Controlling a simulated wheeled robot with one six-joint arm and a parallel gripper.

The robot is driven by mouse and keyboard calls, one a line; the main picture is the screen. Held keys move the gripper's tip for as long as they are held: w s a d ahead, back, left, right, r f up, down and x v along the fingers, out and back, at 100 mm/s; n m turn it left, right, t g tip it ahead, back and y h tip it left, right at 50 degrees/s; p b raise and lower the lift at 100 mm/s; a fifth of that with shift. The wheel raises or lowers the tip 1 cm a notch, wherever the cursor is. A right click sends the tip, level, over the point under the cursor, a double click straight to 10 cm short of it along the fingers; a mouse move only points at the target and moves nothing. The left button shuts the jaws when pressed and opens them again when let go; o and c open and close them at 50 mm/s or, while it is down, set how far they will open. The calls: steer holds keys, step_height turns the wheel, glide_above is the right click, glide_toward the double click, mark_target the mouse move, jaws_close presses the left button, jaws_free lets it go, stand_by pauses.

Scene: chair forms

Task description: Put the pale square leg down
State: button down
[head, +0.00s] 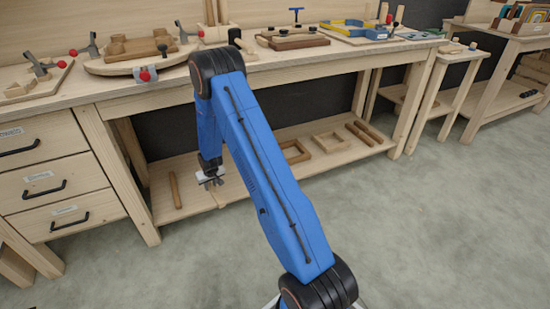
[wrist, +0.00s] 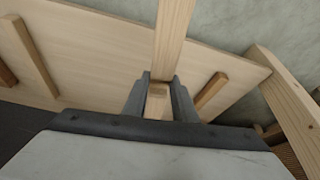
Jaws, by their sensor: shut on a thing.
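The pale square leg (wrist: 172,40) is a long light-wood bar in the wrist view. It runs from the top edge down between the two grey fingers of my gripper (wrist: 158,92), which are shut on it near its close end. Below it is the pale lower shelf (wrist: 105,45) of the workbench. In the head view my gripper (head: 212,181) is low, over the left part of that shelf (head: 240,187). The leg is hard to make out there, and I cannot tell whether it touches the shelf.
A brown stick (head: 175,190) lies on the shelf left of my gripper. Wooden frames (head: 330,141) and more sticks (head: 363,134) lie to the right. The bench top (head: 130,88) hangs above, and a bench leg (head: 118,170) stands at the left. Drawers (head: 55,185) stand further left.

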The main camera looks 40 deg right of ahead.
steer(key=w+d, duration=0.6)
steer(key=w, duration=0.1)
steer(key=m, duration=0.2)
glide_above(227, 175)
steer(key=s, duration=0.2)
steer(key=f, duration=0.1)
steer(key=shift+h, duration=0.3)
steer(key=shift+w+a+f, duration=0.1)
steer(key=shift+a+f, duration=0.05)
steer(key=shift+f, duration=2.35)
steer(key=shift+w+a+f, duration=0.1)
steer(key=shift+a+f, duration=0.05)
steer(key=shift+f, duration=2.35)
steer(key=shift+s+f, duration=0.1)
steer(key=shift+f, duration=0.05)
steer(key=c, duration=1.4)
jaws_free()
steer(key=shift+c, duration=0.2)
steer(key=v, duration=1.2)
